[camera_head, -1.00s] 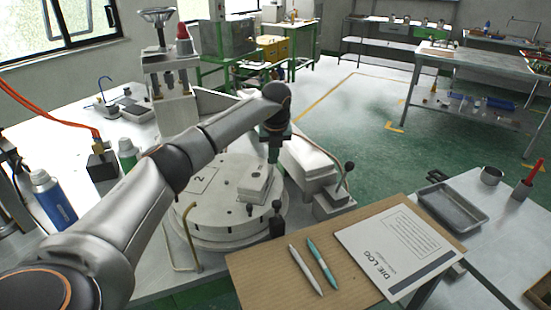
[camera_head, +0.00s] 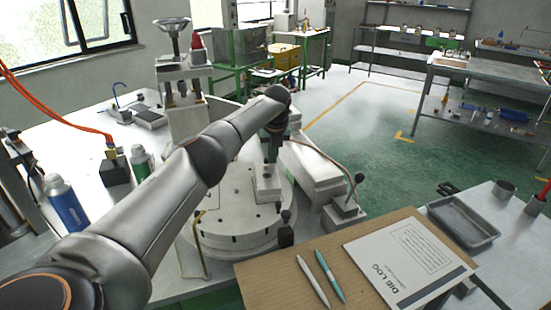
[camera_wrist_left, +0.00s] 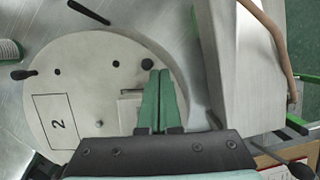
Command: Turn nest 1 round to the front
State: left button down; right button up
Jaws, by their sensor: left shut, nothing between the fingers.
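The round turntable (camera_head: 230,220) stands on the bench, with a pale block (camera_head: 267,184) on its top near the right edge. In the left wrist view its pale disc (camera_wrist_left: 85,50) carries a plate marked 2 (camera_wrist_left: 57,125). No mark 1 shows in either view. My left gripper (camera_head: 272,158) points down over the right part of the disc, close to the block. Its green fingers (camera_wrist_left: 160,78) are together and empty, partly covering the block in the wrist view. A black knob (camera_wrist_left: 147,64) shows beside the fingertips; contact is unclear. My right gripper is out of view.
A pale housing (camera_head: 312,172) and a lever with a black ball (camera_head: 359,178) stand right of the turntable. A brown board (camera_head: 262,270) with pens and a die log lies in front. A blue bottle (camera_head: 67,205) stands at left.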

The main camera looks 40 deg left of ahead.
pick_arm(q)
jog(key=shift+a, duration=0.35)
dwell(0.4)
